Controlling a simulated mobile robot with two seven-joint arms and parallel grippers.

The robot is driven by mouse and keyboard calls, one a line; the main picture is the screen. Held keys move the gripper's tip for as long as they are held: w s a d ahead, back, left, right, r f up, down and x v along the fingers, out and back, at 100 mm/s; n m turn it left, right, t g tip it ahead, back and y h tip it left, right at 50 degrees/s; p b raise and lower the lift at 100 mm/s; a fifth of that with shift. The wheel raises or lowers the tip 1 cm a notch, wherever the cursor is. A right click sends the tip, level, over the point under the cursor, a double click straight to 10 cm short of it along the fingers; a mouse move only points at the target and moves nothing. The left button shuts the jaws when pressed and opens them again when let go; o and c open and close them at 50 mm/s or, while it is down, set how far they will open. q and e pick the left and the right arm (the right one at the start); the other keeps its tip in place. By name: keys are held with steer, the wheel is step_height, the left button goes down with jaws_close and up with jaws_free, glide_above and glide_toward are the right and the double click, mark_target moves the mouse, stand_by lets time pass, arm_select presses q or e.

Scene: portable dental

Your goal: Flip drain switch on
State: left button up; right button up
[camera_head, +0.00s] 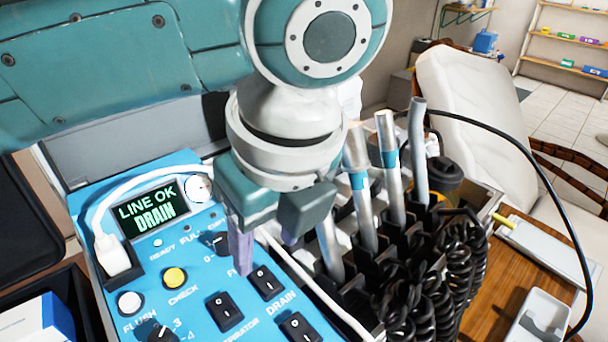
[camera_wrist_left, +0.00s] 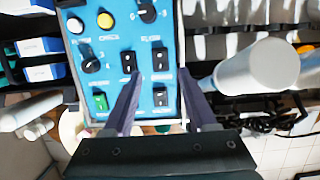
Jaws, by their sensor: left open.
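The drain switch (camera_head: 266,282) is a black rocker on the blue control panel (camera_head: 196,318), just above the printed word DRAIN. It also shows in the left wrist view (camera_wrist_left: 160,58), beyond and between my fingertips. It shows no green, and I cannot tell its exact tilt. My left gripper (camera_head: 265,245) is open and empty, pointing down over the panel near this switch. Its two fingers also show in the left wrist view (camera_wrist_left: 162,82). Contact with the panel cannot be made out. The display (camera_head: 150,208) reads LINE OK and DRAIN. My right gripper is not in view.
Other black rockers (camera_head: 224,312) (camera_head: 300,327) sit close by; one switch (camera_wrist_left: 100,100) glows green. A yellow button (camera_head: 174,277) and a white button (camera_head: 130,303) are at left. Metal handpieces (camera_head: 392,165) and coiled black hoses (camera_head: 470,265) stand close to the right.

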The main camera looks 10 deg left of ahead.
arm_select(q)
steer(key=shift+v, duration=1.8)
steer(key=s+d+n+h+p, duration=0.4)
steer(key=s+d+n+h, duration=0.15)
steer(key=s+n, duration=0.35)
steer(key=s+a+r+n+t+y+p, duration=0.1)
steer(key=s+a+n+y+p, duration=0.1)
steer(key=s+a+n, duration=0.4)
steer(key=s+a+r+n+t+y+p, duration=0.1)
steer(key=a+n+p, duration=0.1)
steer(key=a+n, duration=0.75)
step_height(320, 180, up, 37)
steer(key=p, duration=3.7)
steer(key=shift+a+m, duration=0.15)
steer(key=shift+m, duration=0.3)
